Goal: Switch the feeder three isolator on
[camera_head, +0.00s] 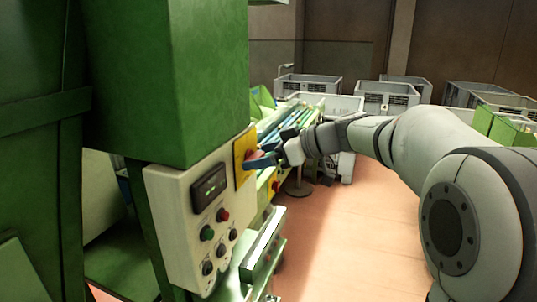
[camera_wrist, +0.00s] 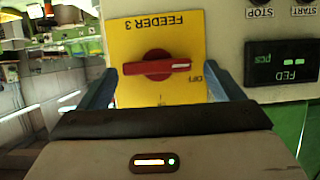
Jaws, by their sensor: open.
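The feeder three isolator is a red rotary handle (camera_wrist: 157,66) on a yellow plate (camera_wrist: 130,40) lettered FEEDER 3, upside down in the wrist view. The handle lies horizontal there, its white mark at the right end by the OFF lettering. An I mark shows at the plate's lower part. My gripper (camera_wrist: 160,78) is open, one blue finger on each side of the handle, with no visible contact. In the head view the yellow plate (camera_head: 239,163) is on the panel's right edge, and my gripper (camera_head: 262,160) is in front of it, partly hiding the handle.
The pale control panel (camera_head: 180,240) carries a display (camera_head: 209,187) and several push buttons beside the isolator. STOP and START buttons show in the wrist view. A green machine housing (camera_head: 210,80) rises above.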

